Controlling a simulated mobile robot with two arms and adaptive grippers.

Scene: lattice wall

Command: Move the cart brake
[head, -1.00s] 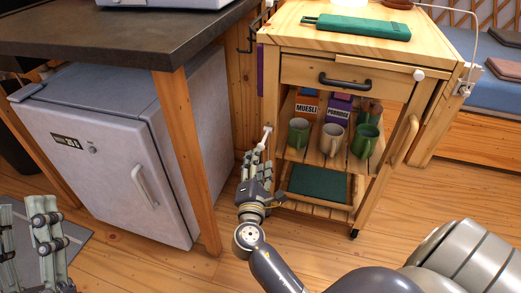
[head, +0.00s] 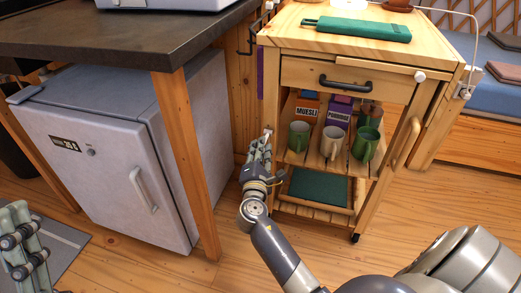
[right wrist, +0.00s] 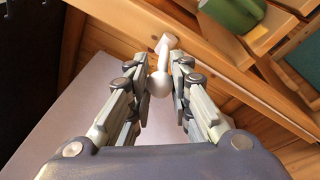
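The cart brake is a white lever with a round knob (right wrist: 159,84) on the left side of the wooden cart (head: 360,68). In the head view only a small white bit of the brake (head: 268,131) shows above my right gripper (head: 260,150). In the right wrist view the fingers of my right gripper (right wrist: 160,76) stand on both sides of the knob, apart from each other, and do not look closed on it. My left gripper (head: 22,245) is at the lower left edge, partly cut off, so its opening is hidden.
The cart's shelf holds mugs (head: 331,141) and boxes (head: 305,106); a green case (head: 357,29) lies on top. A small fridge (head: 110,150) and a table leg (head: 186,150) stand close left of my right arm. Wooden floor (head: 330,255) is clear in front.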

